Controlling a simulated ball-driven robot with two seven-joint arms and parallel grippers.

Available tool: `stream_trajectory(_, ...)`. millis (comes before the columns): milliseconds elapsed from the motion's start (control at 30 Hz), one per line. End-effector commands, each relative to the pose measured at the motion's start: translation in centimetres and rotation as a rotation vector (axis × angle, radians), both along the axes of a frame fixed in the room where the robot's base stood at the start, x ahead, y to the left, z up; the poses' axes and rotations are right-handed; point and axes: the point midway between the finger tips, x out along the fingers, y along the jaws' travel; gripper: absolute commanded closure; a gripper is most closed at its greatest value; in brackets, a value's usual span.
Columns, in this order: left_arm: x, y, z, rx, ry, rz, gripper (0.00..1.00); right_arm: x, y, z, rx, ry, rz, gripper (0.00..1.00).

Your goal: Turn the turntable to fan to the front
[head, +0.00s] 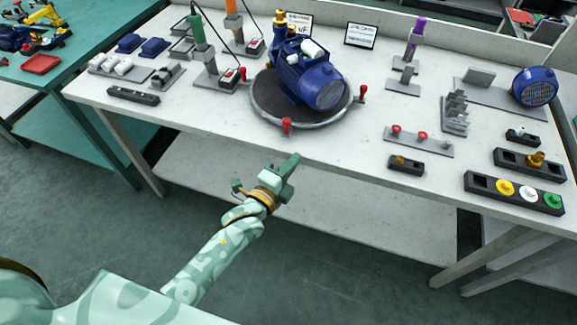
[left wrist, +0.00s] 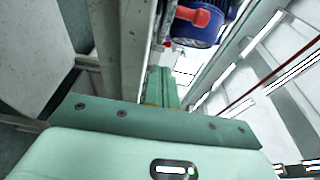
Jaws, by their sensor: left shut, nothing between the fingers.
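The turntable (head: 262,112) is a dark round plate with a grey rim on the white workbench. Red knobs stand around its rim: a front knob (head: 287,126), a right knob (head: 362,93) and one partly seen at the left. A blue pump (head: 300,75) sits on it, its round grilled fan end (head: 330,94) facing front right. My left gripper (head: 294,158) is shut and empty, just off the bench's front edge and below the front knob. In the left wrist view, the shut fingers (left wrist: 162,78) point towards the bench; a red knob (left wrist: 195,17) and blue pump (left wrist: 208,34) show beyond. My right gripper is out of view.
Left of the turntable stand a green-handled tool (head: 196,30) and an orange-handled tool (head: 232,22) in holders. To the right are a plate with red rings (head: 420,146) and a black block (head: 406,165). The bench's front strip below the turntable is clear.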

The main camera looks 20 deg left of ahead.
Motion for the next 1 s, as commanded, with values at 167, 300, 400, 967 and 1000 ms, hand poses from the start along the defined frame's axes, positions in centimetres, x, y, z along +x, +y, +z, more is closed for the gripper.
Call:
stream_trajectory(167, 3.9, -1.1, -0.4, 0.001, 0.0, -0.001, 1.0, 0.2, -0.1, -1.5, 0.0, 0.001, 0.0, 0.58)
stream_trajectory(300, 6.6, -1.9, -0.4, 0.0, 0.001, -0.001, 1.0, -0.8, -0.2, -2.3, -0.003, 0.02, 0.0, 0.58)
stream_trajectory(400, 6.6, -0.3, -0.2, 0.008, 0.002, 0.0, 1.0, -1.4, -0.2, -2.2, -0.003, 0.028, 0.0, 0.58)
stream_trajectory(967, 6.3, 2.1, -0.1, 0.003, 0.001, -0.001, 1.0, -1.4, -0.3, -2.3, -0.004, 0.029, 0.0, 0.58)
stream_trajectory(1000, 6.3, 2.1, -0.1, 0.003, 0.001, -0.001, 1.0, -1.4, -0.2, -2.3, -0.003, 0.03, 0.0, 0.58)
